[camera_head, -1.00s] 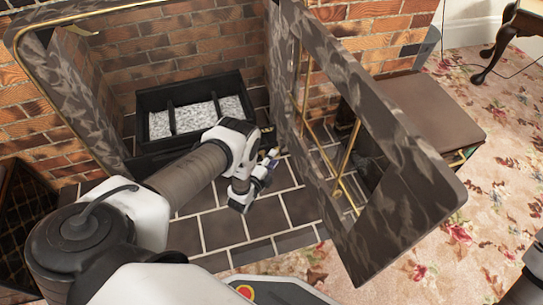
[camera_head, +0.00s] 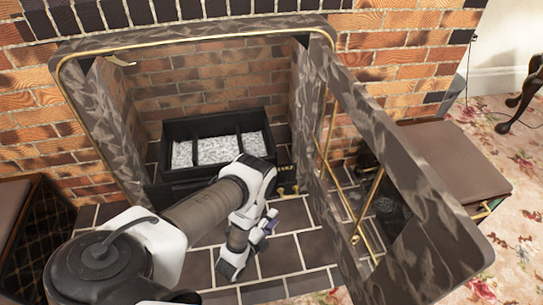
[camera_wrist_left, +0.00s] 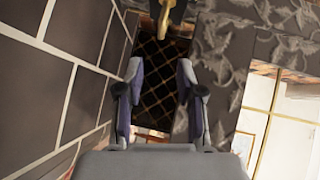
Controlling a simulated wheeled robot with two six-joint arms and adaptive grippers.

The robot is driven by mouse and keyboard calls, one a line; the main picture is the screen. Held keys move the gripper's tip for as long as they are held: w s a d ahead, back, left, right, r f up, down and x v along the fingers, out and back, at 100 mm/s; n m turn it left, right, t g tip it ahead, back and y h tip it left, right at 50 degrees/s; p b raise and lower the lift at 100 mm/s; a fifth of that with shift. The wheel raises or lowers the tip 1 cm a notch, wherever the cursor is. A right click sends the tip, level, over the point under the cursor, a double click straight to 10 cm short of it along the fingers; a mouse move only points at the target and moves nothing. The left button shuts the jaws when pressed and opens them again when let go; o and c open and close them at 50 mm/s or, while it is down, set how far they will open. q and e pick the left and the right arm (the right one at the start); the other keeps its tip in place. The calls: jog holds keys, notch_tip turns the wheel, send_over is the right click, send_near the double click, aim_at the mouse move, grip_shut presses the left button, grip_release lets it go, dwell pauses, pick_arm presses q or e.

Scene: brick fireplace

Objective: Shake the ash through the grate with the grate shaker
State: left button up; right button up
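The fire grate (camera_head: 180,182) is a black box in the brick fireplace, split by bars into compartments of pale grey ash (camera_head: 215,150). Small brass parts (camera_head: 287,189) stick out low to the right of the grate; I cannot tell whether one is the shaker. My left gripper (camera_head: 268,222) is in front of the grate, above the dark hearth tiles, apart from the grate. In the left wrist view my left gripper (camera_wrist_left: 160,72) is open, with nothing between its fingers. A brass piece (camera_wrist_left: 170,14) hangs beyond the fingertips there. My right gripper is out of view.
The marbled fireplace door (camera_head: 430,215) with brass bars stands open to the right of my left arm. Brown-topped boxes stand at left (camera_head: 14,203) and right (camera_head: 452,158). The tiled hearth (camera_head: 290,255) is clear in front of the grate.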

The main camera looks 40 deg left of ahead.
pick_arm(q)
jog(key=shift+d+r+p, duration=0.15)
jog(key=shift+r+p, duration=0.1)
jog(key=shift+p, duration=0.15)
jog(key=c, duration=0.5)
jog(key=shift+s+d+r+m+t+p, duration=0.25)
jog(key=shift+d+r+m+t+p, duration=0.2)
jog(key=shift+m+t+p, duration=0.2)
grip_shut()
jog(key=b, duration=0.6)
send_near(292, 184)
jog(key=w+d, duration=0.2)
jog(key=w, duration=0.2)
jog(key=shift+w+a+f+b, duration=0.15)
jog(key=shift+w+a+b, duration=0.6)
jog(key=shift+w+a, duration=0.35)
jog(key=shift+a, duration=0.1)
